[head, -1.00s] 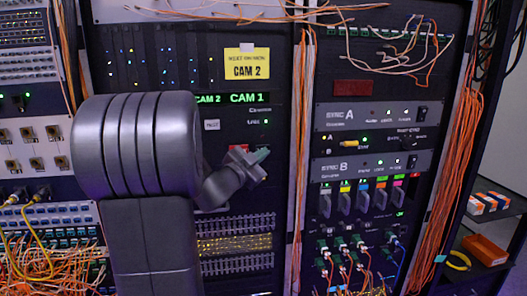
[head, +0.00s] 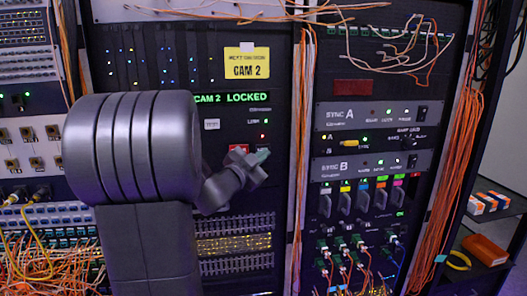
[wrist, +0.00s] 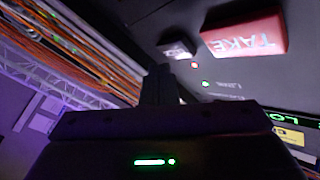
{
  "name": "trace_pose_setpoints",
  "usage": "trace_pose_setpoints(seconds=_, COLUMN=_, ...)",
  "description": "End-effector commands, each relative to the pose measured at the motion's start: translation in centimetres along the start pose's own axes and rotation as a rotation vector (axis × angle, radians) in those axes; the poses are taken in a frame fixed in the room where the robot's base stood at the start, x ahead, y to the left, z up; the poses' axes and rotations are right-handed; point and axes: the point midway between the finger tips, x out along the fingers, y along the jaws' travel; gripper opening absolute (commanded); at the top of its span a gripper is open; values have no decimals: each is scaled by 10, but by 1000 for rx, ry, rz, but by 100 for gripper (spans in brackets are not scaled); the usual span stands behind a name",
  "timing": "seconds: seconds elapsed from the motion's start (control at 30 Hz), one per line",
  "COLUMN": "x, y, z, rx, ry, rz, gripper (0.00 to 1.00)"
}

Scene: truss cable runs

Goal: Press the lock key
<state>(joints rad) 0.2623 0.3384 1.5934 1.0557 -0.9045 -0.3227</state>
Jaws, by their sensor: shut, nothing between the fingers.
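My gripper (head: 258,157) is shut and empty, at the switcher panel just right of the red TAKE key (head: 238,149). In the wrist view, the dark fingers (wrist: 160,70) point at a small dark key with pale lettering (wrist: 177,48), which looks like the lock key. Its lettering is too blurred to read surely. The fingertips are close to it; I cannot tell whether they touch. The large red TAKE key (wrist: 245,36) sits beside it. The panel's green display (head: 232,97) reads "CAM 2 LOCKED". A red light (head: 264,136) is lit below a green one (head: 266,121).
A yellow CAM 2 label (head: 246,63) is above the display. Orange cables (head: 300,150) run vertically right of the panel. The SYNC A (head: 365,115) and SYNC B units stand further right. My arm hides the panel's left part.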

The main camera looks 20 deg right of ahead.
Motion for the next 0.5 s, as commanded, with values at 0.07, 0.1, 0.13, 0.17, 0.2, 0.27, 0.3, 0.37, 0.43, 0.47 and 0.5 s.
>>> trace_pose_setpoints(seconds=0.07, x=0, y=0, z=0, rx=0, ry=0, rz=0, gripper=0)
trace_pose_setpoints(seconds=0.1, x=-2, y=1, z=-1, rx=0, ry=0, rz=0, gripper=0)
trace_pose_setpoints(seconds=0.13, x=-3, y=2, z=-3, rx=1, ry=1, rz=0, gripper=0)
trace_pose_setpoints(seconds=0.17, x=-5, y=3, z=-4, rx=1, ry=1, rz=0, gripper=0)
trace_pose_setpoints(seconds=0.2, x=-7, y=5, z=-6, rx=1, ry=1, rz=0, gripper=0)
trace_pose_setpoints(seconds=0.27, x=-12, y=9, z=-9, rx=1, ry=1, rz=0, gripper=0)
trace_pose_setpoints(seconds=0.3, x=-15, y=11, z=-11, rx=1, ry=1, rz=-1, gripper=0)
trace_pose_setpoints(seconds=0.37, x=-19, y=14, z=-14, rx=1, ry=0, rz=0, gripper=0)
trace_pose_setpoints(seconds=0.43, x=-24, y=17, z=-18, rx=1, ry=1, rz=-1, gripper=0)
trace_pose_setpoints(seconds=0.47, x=-26, y=19, z=-19, rx=1, ry=1, rz=0, gripper=0)
trace_pose_setpoints(seconds=0.5, x=-29, y=21, z=-21, rx=1, ry=0, rz=0, gripper=0)
